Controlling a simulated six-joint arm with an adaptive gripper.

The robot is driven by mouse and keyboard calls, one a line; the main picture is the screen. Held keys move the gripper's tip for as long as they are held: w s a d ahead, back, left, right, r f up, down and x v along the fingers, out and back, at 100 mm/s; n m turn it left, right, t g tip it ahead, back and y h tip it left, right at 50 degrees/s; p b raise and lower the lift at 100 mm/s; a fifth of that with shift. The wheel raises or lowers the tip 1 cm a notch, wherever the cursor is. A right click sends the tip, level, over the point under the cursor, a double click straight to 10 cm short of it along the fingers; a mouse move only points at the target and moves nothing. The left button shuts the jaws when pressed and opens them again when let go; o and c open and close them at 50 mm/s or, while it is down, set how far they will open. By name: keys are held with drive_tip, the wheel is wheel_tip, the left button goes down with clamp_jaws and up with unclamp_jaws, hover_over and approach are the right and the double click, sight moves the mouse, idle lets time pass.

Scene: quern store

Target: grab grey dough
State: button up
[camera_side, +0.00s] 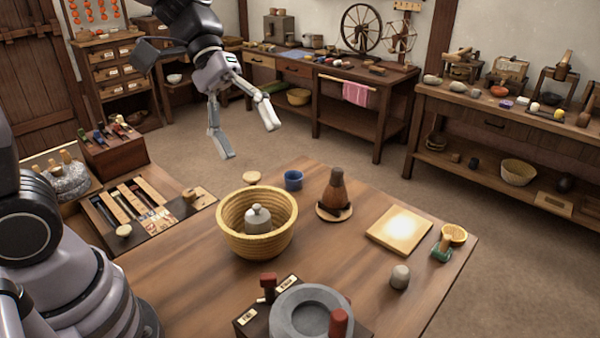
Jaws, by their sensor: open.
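A small rounded grey lump (400,276), which looks like the grey dough, sits on the wooden table (190,270) at the right, in front of the pale square board. My gripper (248,141) is in the upper middle of the picture, above the table's far side. Its two fingers are spread wide and nothing is between them. It is well apart from the grey lump, up and to the left of it. Nothing hides the lump.
A woven basket (238,238) holds a grey knobbed object (258,219). A blue cup (293,180), a brown bottle-like object (337,190), the pale board (399,231), a green item (441,251) and a grey stone ring (285,318) stand around. Bare table lies left of the lump.

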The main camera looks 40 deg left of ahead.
drive_tip(key=w+d+f+n+h, duration=0.4)
drive_tip(key=w+d+n+h, duration=0.1)
drive_tip(key=w+d, duration=0.45)
drive_tip(key=n+t+h, duration=0.1)
drive_tip(key=n+t, duration=1)
drive_tip(key=n, duration=0.4)
hover_over(394, 270)
drive_tip(key=s, duration=0.1)
wheel_tip(394, 270, down, 26)
drive_tip(key=shift+n, duration=0.3)
drive_tip(key=f, duration=0.4)
drive_tip(key=a+f, duration=0.1)
drive_tip(key=f, duration=0.1)
drive_tip(key=shift+f, duration=0.35)
drive_tip(key=shift+x, duration=1.15)
drive_tip(key=shift+w+d+f, duration=0.1)
drive_tip(key=shift+w+d, duration=0.15)
drive_tip(key=shift+d, duration=0.1)
